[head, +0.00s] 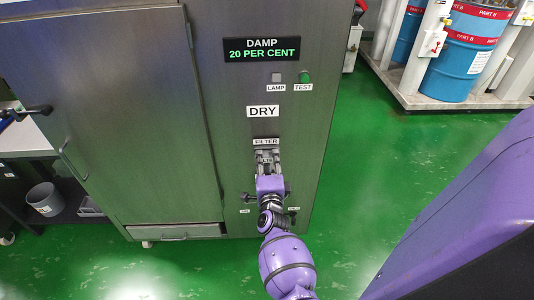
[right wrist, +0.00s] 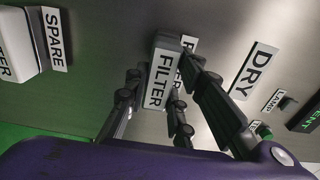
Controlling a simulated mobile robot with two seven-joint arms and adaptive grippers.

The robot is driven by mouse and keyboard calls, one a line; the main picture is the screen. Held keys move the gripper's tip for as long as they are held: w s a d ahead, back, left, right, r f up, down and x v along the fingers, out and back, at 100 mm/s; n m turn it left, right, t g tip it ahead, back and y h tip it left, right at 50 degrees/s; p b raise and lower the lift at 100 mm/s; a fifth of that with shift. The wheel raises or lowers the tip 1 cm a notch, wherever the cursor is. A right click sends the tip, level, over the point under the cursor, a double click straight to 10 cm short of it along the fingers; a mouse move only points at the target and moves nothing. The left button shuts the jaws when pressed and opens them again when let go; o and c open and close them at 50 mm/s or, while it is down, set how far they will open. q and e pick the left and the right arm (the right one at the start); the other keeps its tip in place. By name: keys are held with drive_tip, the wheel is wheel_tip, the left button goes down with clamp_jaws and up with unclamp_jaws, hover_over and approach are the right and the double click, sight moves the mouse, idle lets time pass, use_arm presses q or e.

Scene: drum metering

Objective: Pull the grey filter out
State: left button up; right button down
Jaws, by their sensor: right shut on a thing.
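The grey filter (right wrist: 162,80) is a block with a white FILTER label on its face, at the steel cabinet's front panel. A second, partly hidden label shows behind it on the panel. In the head view the filter (head: 266,149) is mostly covered by my gripper, below the DRY sign. My right gripper (head: 268,160) is shut on the filter, with a finger on either side of it in the right wrist view (right wrist: 168,85). How far the filter stands out of its slot I cannot tell. My left gripper is not in view.
A white block beside a SPARE label (right wrist: 54,40) is on the same panel. The display (head: 262,50) reads DAMP 20 PER CENT, above a lamp and a green TEST button (head: 305,76). Blue drums (head: 452,62) stand on a pallet at back right. Green floor right of the cabinet is clear.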

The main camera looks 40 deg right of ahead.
sight(267, 160)
drive_tip(key=shift+s+a+r, duration=0.1)
drive_tip(key=shift+s+a, duration=0.2)
drive_tip(key=shift+s, duration=0.25)
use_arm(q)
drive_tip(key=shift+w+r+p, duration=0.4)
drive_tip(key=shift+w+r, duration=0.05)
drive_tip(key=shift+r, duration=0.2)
use_arm(e)
drive_tip(key=shift+v, duration=1.1)
drive_tip(key=shift+a, duration=0.1)
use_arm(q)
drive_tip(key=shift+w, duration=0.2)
use_arm(e)
drive_tip(key=shift+s+a, duration=0.2)
drive_tip(key=shift+s, duration=0.15)
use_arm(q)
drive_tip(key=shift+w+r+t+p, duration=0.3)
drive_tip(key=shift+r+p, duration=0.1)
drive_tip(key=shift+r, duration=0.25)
use_arm(e)
drive_tip(key=shift+v, duration=1.65)
